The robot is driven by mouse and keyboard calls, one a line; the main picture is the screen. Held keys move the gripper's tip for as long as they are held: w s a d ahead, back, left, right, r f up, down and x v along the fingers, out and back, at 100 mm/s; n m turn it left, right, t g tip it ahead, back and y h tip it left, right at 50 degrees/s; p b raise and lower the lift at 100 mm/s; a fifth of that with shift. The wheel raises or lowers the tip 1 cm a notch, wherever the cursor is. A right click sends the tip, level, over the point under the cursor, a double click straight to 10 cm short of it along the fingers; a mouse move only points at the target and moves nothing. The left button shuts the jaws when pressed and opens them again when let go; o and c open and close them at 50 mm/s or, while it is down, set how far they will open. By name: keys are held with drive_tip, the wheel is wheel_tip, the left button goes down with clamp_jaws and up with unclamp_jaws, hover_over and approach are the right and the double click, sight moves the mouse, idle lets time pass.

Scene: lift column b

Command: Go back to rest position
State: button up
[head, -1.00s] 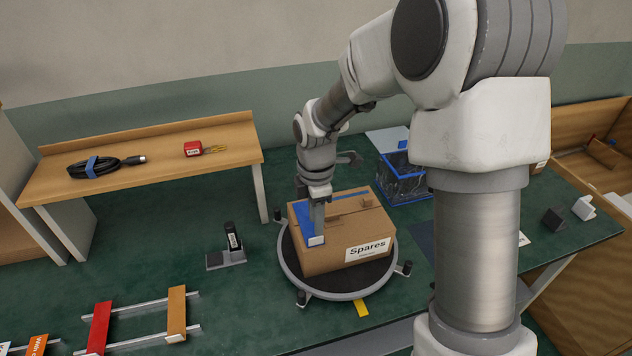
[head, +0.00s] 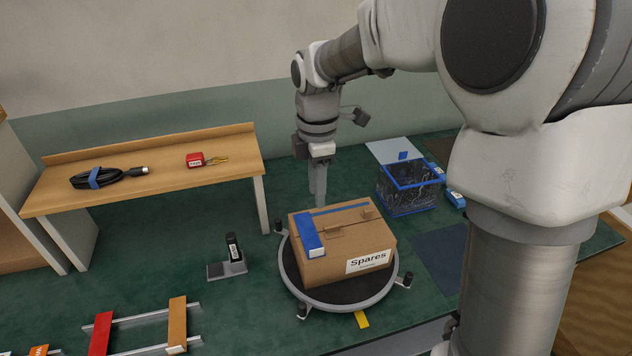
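My gripper (head: 318,188) is in the head view, pointing down above the back left of a cardboard box. Its fingers are seen edge-on, so I cannot tell whether they are open or shut. No held object shows at the fingertips. My arm comes in from the right and covers part of the right side.
A blue-rimmed mesh bin (head: 408,205) stands right of the box. A wooden shelf (head: 130,175) at the left holds a black cable (head: 108,177) and a red tag with keys (head: 196,160). A small black device on a stand (head: 234,250) is left of the turntable.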

drive_tip(key=s+d+r+m+t, duration=0.2)
drive_tip(key=s+d+m, duration=0.1)
drive_tip(key=s+m, duration=0.3)
drive_tip(key=s+d+r+m+t, duration=0.1)
drive_tip(key=s+d+r+m, duration=0.2)
drive_tip(key=s+m, duration=0.4)
drive_tip(key=s+d+r+m+t, duration=0.2)
drive_tip(key=s+d+m, duration=0.1)
drive_tip(key=s+m, duration=0.4)
drive_tip(key=shift+s+r+t, duration=0.15)
drive_tip(key=shift+r+t, duration=0.15)
drive_tip(key=shift+r, duration=0.1)
